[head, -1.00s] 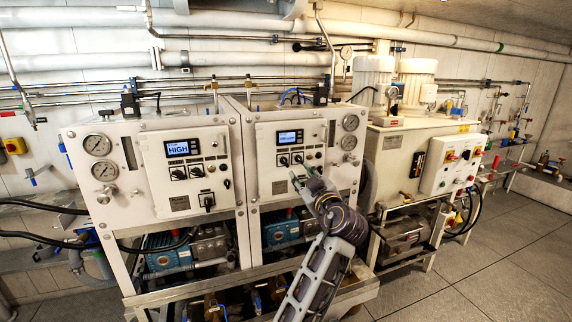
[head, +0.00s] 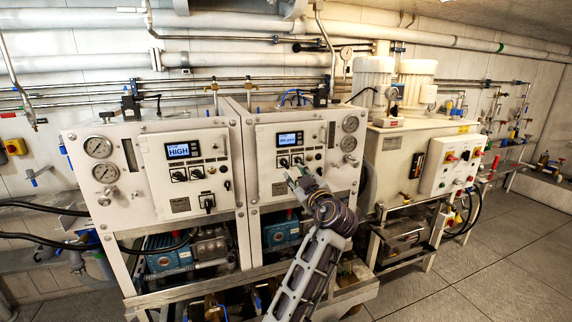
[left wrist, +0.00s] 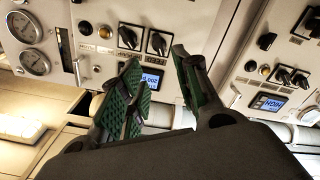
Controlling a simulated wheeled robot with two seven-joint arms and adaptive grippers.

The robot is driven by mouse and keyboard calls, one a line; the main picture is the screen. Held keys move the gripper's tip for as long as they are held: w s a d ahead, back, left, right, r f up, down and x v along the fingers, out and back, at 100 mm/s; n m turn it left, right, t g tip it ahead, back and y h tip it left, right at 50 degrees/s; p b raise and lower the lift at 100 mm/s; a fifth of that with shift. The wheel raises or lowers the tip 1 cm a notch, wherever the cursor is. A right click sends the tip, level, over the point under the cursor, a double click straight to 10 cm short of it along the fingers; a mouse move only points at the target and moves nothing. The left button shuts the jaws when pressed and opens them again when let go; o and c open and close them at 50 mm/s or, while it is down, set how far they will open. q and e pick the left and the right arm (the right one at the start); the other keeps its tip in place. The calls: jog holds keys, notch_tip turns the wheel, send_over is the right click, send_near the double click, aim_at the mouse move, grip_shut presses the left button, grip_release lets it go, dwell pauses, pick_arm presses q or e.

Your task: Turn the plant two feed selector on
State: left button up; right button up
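The right-hand watermaker unit (head: 262,146) has a white panel with a lit display (head: 289,139). Below it are two black selector knobs, the left one (head: 284,161) and the right one (head: 298,160). The left wrist view sees them upside down: one knob (left wrist: 129,37) and the other (left wrist: 158,42) sit beyond the display (left wrist: 152,80). I cannot read which is the feed selector. My left gripper (head: 295,175) is in front of this panel, just below the knobs. Its green-padded fingers (left wrist: 157,66) are apart and empty, with no visible contact. My right gripper is not in view.
The left-hand unit (head: 139,160) stands beside it, its display (head: 182,149) reading HIGH. Gauges (head: 350,124) sit right of the selector panel. A control box (head: 452,163) with coloured buttons stands further right. The floor (head: 490,260) at the right is clear.

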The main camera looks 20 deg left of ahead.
aim_at(285, 163)
pick_arm(q)
jog(key=p+x, duration=0.2)
jog(key=x, duration=0.6)
jog(key=shift+w+a, duration=0.25)
jog(key=shift+w, duration=0.1)
jog(key=shift+p+x, duration=0.4)
jog(key=shift+x, duration=0.5)
jog(key=shift+f, duration=0.1)
grip_shut()
